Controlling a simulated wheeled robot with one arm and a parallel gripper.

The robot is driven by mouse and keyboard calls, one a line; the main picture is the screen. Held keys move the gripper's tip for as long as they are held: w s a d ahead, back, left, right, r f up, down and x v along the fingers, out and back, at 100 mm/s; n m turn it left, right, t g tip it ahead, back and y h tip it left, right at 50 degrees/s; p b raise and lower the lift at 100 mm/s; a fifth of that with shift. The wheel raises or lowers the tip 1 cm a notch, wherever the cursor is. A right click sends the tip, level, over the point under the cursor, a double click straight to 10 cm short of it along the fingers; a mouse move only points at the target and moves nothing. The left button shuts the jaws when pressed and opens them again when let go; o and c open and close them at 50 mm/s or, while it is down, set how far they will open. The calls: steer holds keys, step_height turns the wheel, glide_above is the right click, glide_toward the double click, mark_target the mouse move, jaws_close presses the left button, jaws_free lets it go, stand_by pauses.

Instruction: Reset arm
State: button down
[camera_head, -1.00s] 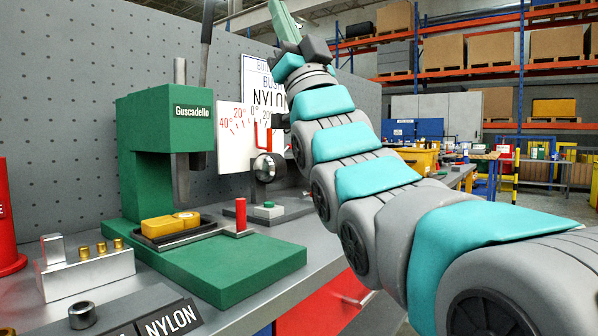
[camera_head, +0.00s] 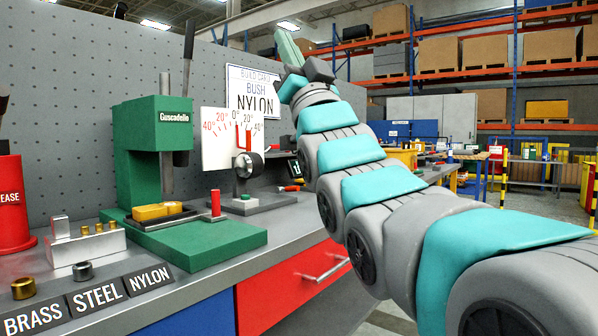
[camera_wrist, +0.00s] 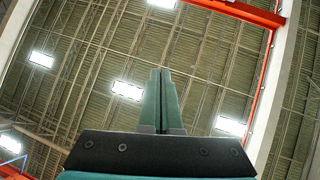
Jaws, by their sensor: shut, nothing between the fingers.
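My arm rises from the lower right of the head view, and my gripper (camera_head: 287,45) points up above the bench. In the wrist view my gripper (camera_wrist: 161,100) shows two green fingers pressed together, with nothing between them. No thing of the bench touches my gripper.
The bench at left carries a green press (camera_head: 150,150) with a yellow part (camera_head: 157,211), a dial gauge (camera_head: 248,165), a red grease container (camera_head: 10,205) and brass and steel bushes by labels. A red drawer (camera_head: 290,285) fronts the bench. Shelving stands behind.

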steer(key=w+d+f+m+g+h, duration=0.25)
steer(key=w+f+h, duration=0.4)
steer(key=f, duration=0.45)
steer(key=s+d+f+m+g+h, duration=0.1)
steer(key=d+f+g+h, duration=0.15)
steer(key=f, duration=0.85)
steer(key=s+d+f+g+h, duration=0.15)
steer(key=d+f+g, duration=0.25)
steer(key=f, duration=0.6)
steer(key=s+d+f+m+g+h, duration=0.1)
steer(key=d+f+g+h, duration=0.2)
steer(key=f, duration=0.8)
steer(key=s+d+f+g, duration=0.4)
steer(key=s+f+g, duration=0.4)
steer(key=s+f, duration=0.8)
steer(key=s+f+g, duration=0.3)
steer(key=s, duration=0.6)
steer(key=s+d+f+g, duration=0.1)
steer(key=s+f+g, duration=0.2)
steer(key=s, duration=0.7)
steer(key=shift+f+h, duration=0.35)
steer(key=shift+f, duration=0.1)
steer(key=shift+w+n, duration=0.15)
steer(key=shift+n, duration=0.1)
